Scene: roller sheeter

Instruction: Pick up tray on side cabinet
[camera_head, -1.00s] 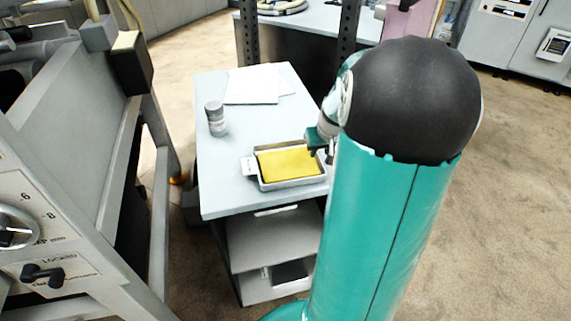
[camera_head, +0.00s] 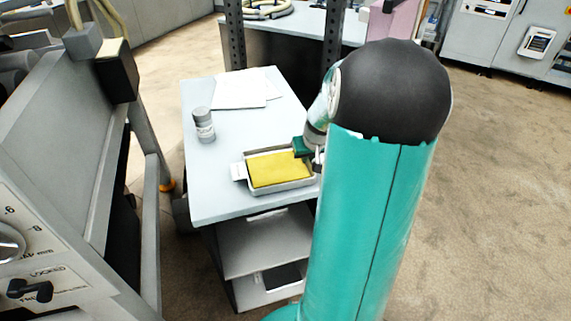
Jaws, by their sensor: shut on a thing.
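The tray (camera_head: 284,187) is a shallow, light rectangular tray with a yellow slab (camera_head: 276,169) in it. It is at the front right of the side cabinet's light top (camera_head: 215,180). A small white tag (camera_head: 238,172) shows at its left end. My gripper (camera_head: 311,158) is at the tray's right end and is shut on the tray's edge there. My teal arm with its black joint hides part of the gripper and the cabinet's right side. I cannot tell whether the tray is lifted clear of the top.
A grey cylindrical jar (camera_head: 203,125) stands at the left of the cabinet top. White papers (camera_head: 241,90) lie at the back. The grey machine (camera_head: 60,130) stands close on the left. A workbench (camera_head: 290,36) with dark uprights is behind. Open floor (camera_head: 490,200) lies to the right.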

